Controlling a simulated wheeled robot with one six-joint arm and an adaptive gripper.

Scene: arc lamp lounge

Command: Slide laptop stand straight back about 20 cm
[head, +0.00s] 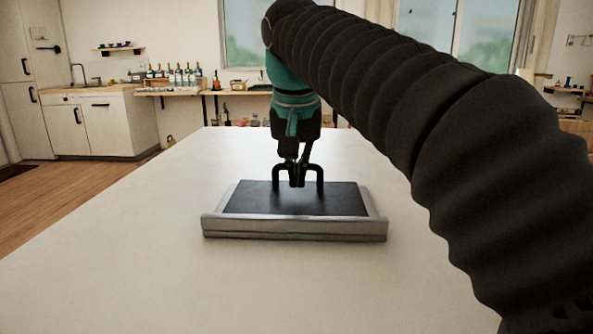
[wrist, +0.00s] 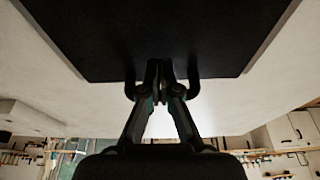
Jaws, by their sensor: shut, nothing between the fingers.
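The laptop stand (head: 295,228) is a low, flat tray with a dark top and a grey rim. It lies on the pale table (head: 130,230) in the middle of the head view. My gripper (head: 297,184) points down at the stand's far part, with its fingers shut and empty. In the wrist view the stand's dark top (wrist: 160,35) fills the upper middle, and the shut fingertips (wrist: 158,70) overlap its edge. I cannot tell whether the fingers touch the stand.
The table is bare around the stand, on both sides and behind it. Beyond the table stand a shelf with several bottles (head: 180,76) and a white kitchen counter (head: 100,120). My arm covers the right side of the head view.

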